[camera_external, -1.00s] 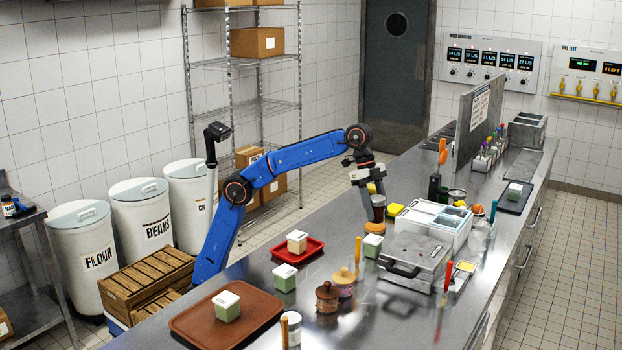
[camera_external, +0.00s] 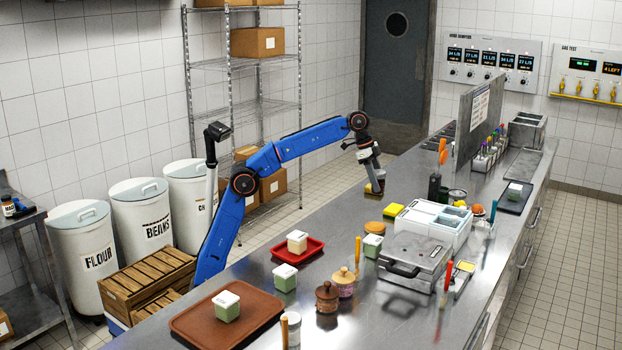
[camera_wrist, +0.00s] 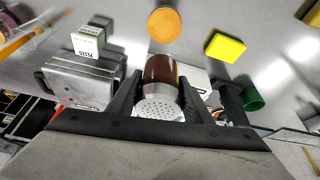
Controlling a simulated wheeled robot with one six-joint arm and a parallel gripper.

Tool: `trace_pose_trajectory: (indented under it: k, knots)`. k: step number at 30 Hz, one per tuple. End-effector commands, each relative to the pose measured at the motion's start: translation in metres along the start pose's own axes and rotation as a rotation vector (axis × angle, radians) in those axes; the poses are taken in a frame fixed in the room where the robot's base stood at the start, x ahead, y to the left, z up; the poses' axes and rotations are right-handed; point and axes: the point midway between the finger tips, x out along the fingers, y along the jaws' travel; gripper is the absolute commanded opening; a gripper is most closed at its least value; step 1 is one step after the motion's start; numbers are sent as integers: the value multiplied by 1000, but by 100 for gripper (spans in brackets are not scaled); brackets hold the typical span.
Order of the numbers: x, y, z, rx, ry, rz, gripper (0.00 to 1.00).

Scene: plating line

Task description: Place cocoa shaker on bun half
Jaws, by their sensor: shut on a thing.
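My gripper (camera_external: 374,174) is shut on the cocoa shaker (camera_external: 376,186), near the far left edge of the counter. In the wrist view the shaker (camera_wrist: 163,82) sits between the two fingers, its brown body pointing away and its perforated metal lid facing the camera. A round, flat orange-tan piece that looks like the bun half (camera_wrist: 164,25) lies on the counter beyond the shaker, apart from it. The bun half also shows in the external view (camera_external: 375,227), behind a pesto box. I cannot tell how high the shaker is above the counter.
A yellow-green sponge (camera_external: 393,210) lies beside the bun half. The pesto box (camera_external: 373,246) stands just in front of it. A metal press (camera_external: 413,262) and a white bin unit (camera_external: 432,222) stand to the right. A dark bottle (camera_external: 434,189) stands right of my gripper.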

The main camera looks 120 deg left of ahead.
Motion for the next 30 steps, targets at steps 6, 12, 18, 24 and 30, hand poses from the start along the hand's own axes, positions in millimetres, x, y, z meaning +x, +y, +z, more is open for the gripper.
trace_pose_trajectory:
  k: [6,12,18,24,30]
  knots:
    - [20,1,9,1,-1,2,19]
    - [36,1,15,2,1,0,19]
    - [63,2,26,1,-1,2,19]
    - [87,1,36,2,1,1,19]
    - [103,1,42,2,0,2,19]
